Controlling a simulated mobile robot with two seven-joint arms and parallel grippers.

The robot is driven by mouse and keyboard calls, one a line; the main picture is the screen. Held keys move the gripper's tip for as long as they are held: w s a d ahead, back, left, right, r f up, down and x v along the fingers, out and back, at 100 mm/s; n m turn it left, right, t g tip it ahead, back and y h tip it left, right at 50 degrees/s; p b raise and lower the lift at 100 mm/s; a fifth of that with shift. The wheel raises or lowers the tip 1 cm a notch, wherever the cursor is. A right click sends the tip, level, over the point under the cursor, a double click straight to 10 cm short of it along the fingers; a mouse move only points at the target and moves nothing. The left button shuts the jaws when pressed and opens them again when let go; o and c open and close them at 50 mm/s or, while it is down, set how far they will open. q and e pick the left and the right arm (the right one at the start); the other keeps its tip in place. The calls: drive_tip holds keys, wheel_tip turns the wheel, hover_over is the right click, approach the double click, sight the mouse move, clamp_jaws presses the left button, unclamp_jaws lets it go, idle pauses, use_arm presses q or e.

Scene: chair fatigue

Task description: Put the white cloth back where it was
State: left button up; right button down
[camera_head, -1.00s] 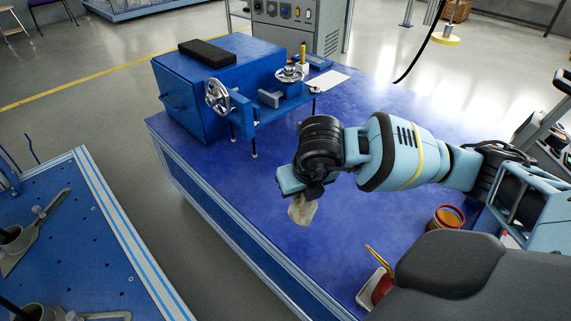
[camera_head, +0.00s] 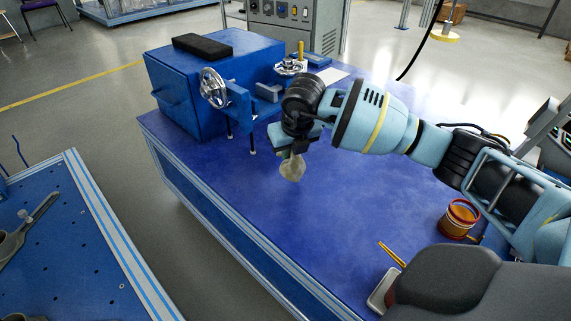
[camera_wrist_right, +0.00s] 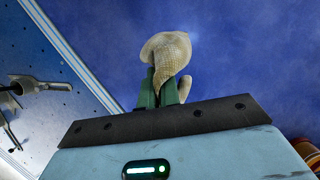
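The white cloth (camera_head: 292,168) is a crumpled, off-white piece hanging below my right gripper (camera_head: 289,150), above the blue table top (camera_head: 350,195). In the right wrist view the cloth (camera_wrist_right: 167,55) is pinched between the green fingertips of my right gripper (camera_wrist_right: 160,90). The cloth appears clear of the table, though its exact height is hard to judge. My left gripper is not in view.
A blue box (camera_head: 215,80) with a black pad (camera_head: 202,46) on top stands at the table's back left. A blue vise-like fixture with handwheels (camera_head: 213,88) stands beside it. An orange-brown container (camera_head: 459,217) sits at the right. The table's middle is clear.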

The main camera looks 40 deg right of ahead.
drive_tip(key=shift+f, duration=0.8)
drive_tip(key=c, duration=0.9)
unclamp_jaws()
drive_tip(key=shift+r, duration=0.1)
drive_tip(key=p+v, duration=0.2)
drive_tip(key=v, duration=0.5)
drive_tip(key=shift+s+r, duration=0.15)
drive_tip(key=shift+r, duration=0.15)
